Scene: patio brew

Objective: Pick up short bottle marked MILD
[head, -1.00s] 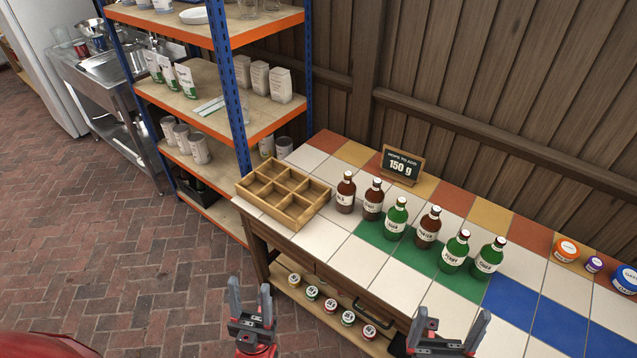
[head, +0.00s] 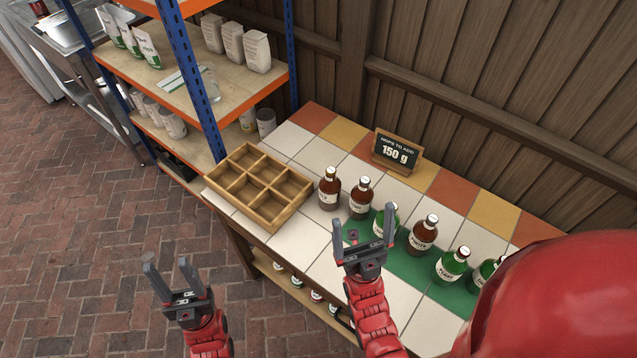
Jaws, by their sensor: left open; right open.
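A row of short brown and green bottles stands upright on the tiled table. The leftmost brown bottle (head: 329,190) has a small pale label that I cannot read surely; it may say MILD. Right of it is a second brown bottle (head: 360,198), also with a hard-to-read label. A green bottle (head: 379,224) is partly hidden behind a finger of my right gripper. A further brown bottle (head: 423,236) reads PORTER. My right gripper (head: 364,222) is open and empty, in front of the row. My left gripper (head: 168,268) is open and empty, left of the table, over the brick floor.
An empty wooden crate with compartments (head: 219,202) sits at the table's left end, left of the bottles. A sign reading 150 g (head: 397,153) stands behind them. A shelf rack (head: 238,93) rises behind the crate.

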